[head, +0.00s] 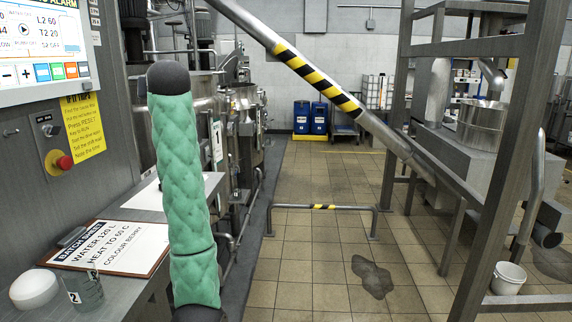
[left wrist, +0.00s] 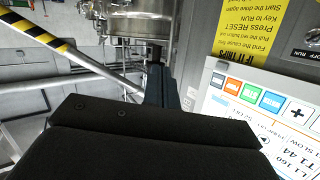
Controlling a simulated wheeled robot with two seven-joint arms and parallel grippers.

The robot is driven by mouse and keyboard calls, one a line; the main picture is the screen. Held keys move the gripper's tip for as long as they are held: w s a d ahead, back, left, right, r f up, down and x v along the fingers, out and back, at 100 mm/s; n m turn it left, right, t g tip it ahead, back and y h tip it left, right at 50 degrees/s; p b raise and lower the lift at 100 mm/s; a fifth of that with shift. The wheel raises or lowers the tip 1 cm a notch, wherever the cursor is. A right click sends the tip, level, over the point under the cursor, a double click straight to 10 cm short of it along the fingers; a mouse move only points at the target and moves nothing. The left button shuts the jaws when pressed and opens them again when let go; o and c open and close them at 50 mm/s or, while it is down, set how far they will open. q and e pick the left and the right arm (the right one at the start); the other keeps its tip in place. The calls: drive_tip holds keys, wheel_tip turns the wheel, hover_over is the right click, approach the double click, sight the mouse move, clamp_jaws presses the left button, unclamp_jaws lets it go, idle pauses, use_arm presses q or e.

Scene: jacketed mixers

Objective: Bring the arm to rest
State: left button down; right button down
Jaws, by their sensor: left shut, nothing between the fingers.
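My left arm (head: 182,190), in a green quilted sleeve with dark ends, stands nearly upright at the left of the head view. Its gripper cannot be made out there. In the left wrist view my left gripper (left wrist: 157,72) shows as dark fingers beyond the black wrist housing. It is shut and holds nothing. The picture there is turned over, with the control panel screen (left wrist: 262,112) at the right, beside the fingers. I cannot tell the gap between them. The same screen (head: 40,45) is at the upper left of the head view. My right gripper is not in view.
A red stop button (head: 64,162) sits below the screen. A shelf holds a batch-sheet clipboard (head: 115,246), a beaker (head: 86,291) and a white round object (head: 34,289). A striped sloping pipe (head: 310,75), low rail (head: 322,207) and steel frame stand rightward.

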use_arm(q)
drive_tip(key=s+d+f+m+g+h, duration=0.1)
drive_tip(key=s+d+f+m+h, duration=0.3)
drive_tip(key=f, duration=1.1)
drive_tip(key=s+d+f+g+h, duration=0.15)
drive_tip(key=s+d+f, duration=0.45)
drive_tip(key=f, duration=0.9)
drive_tip(key=s+d+f+m+g+h, duration=0.1)
drive_tip(key=s+d+f+m+h, duration=0.3)
drive_tip(key=f, duration=1.1)
drive_tip(key=s+d+f+n+g, duration=0.25)
drive_tip(key=s+f+g, duration=0.25)
drive_tip(key=s+f, duration=1.6)
drive_tip(key=s+f+g, duration=0.2)
drive_tip(key=s+f, duration=0.5)
drive_tip(key=s, duration=0.3)
drive_tip(key=s+f+g, duration=0.1)
drive_tip(key=s+f, duration=0.6)
drive_tip(key=s, duration=0.3)
drive_tip(key=shift+f+m+g, duration=0.15)
drive_tip(key=shift+m+g, duration=0.2)
drive_tip(key=shift+m, duration=0.1)
drive_tip(key=shift+d+y, duration=0.15)
drive_tip(key=shift+y, duration=0.1)
